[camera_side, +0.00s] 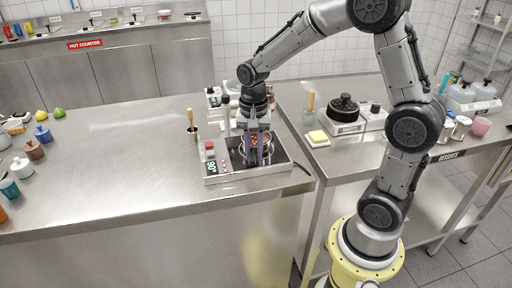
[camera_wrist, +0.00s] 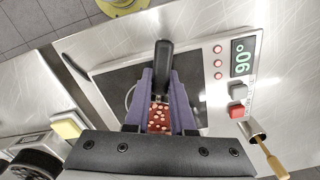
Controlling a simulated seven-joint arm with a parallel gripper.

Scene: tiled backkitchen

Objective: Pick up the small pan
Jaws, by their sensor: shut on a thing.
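The small pan (camera_side: 243,146) is on the black hotplate of a cooker, largely hidden behind my fingers in the side view. In the wrist view its black handle (camera_wrist: 164,58) points away between my fingertips, and red food with pale pieces (camera_wrist: 158,116) shows between the fingers. My gripper (camera_side: 257,158) points down over the cooker, its two purple fingers on either side of the pan. The gripper (camera_wrist: 163,82) is shut on the pan, near the handle end. I cannot tell whether the pan is lifted off the plate.
The cooker (camera_side: 212,180) has red buttons and a green display. A brush in a holder (camera_side: 193,132) stands to its left.

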